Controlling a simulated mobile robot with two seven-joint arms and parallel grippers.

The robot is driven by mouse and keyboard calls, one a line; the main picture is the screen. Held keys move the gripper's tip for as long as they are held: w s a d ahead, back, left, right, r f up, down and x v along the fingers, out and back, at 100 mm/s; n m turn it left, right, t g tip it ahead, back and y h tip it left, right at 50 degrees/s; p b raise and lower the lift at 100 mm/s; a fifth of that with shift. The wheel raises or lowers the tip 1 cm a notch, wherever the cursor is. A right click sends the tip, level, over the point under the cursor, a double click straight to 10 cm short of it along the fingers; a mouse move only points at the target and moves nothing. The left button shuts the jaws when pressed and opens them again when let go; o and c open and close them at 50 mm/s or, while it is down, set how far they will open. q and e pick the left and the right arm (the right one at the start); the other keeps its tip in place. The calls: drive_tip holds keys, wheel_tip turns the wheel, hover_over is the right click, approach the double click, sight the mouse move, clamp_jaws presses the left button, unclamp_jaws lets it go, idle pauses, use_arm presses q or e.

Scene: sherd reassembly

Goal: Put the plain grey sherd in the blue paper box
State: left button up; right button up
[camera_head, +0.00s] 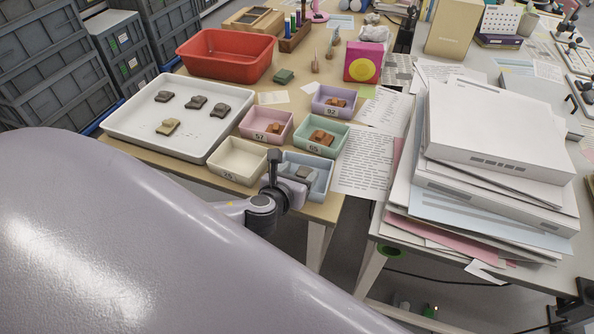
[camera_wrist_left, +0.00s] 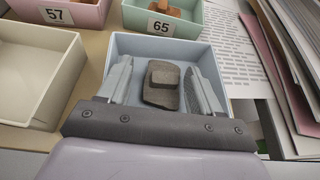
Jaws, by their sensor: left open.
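The blue paper box (camera_head: 322,183) stands at the table's front edge, and it also shows in the wrist view (camera_wrist_left: 190,47). A grey sherd (camera_wrist_left: 161,86) with a smaller raised block on it lies inside the box. It also shows in the head view (camera_head: 303,172). My left gripper (camera_wrist_left: 163,82) is open over the box, with one finger on each side of the sherd. The right finger looks close to the sherd; contact cannot be told. In the head view the left gripper (camera_head: 287,182) partly hides the box. My right gripper is out of view.
A white tray (camera_head: 125,128) holds several sherds. Pink box 57 (camera_head: 249,129), green box 65 (camera_head: 331,149) and purple box 92 (camera_head: 347,108) hold brownish pieces. Cream box 25 (camera_head: 229,170) is empty beside the blue box. Tall paper stacks (camera_head: 500,130) stand right.

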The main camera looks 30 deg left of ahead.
use_arm(q)
drive_tip(key=shift+s+f, duration=0.25)
drive_tip(key=w+r+p+v, duration=0.1)
drive_tip(key=p+v, duration=0.1)
drive_tip(key=v, duration=1)
drive_tip(key=s+d+f+n+g+h, duration=0.1)
drive_tip(key=f+n, duration=0.3)
drive_tip(key=n, duration=0.6)
drive_tip(key=s+d+f+n+g+h, duration=0.1)
drive_tip(key=s+d+f+n+h, duration=0.1)
drive_tip(key=n, duration=0.9)
drive_tip(key=s+d+f+n+h, duration=0.1)
drive_tip(key=s+d+f+n, duration=0.2)
drive_tip(key=n, duration=0.7)
wheel_tip(320, 180, down, 3)
drive_tip(key=shift+s+d+r+g+h, duration=0.1)
drive_tip(key=shift+s+d+g+h, duration=0.25)
drive_tip(key=shift+s, duration=0.6)
drive_tip(key=shift+a, duration=0.1)
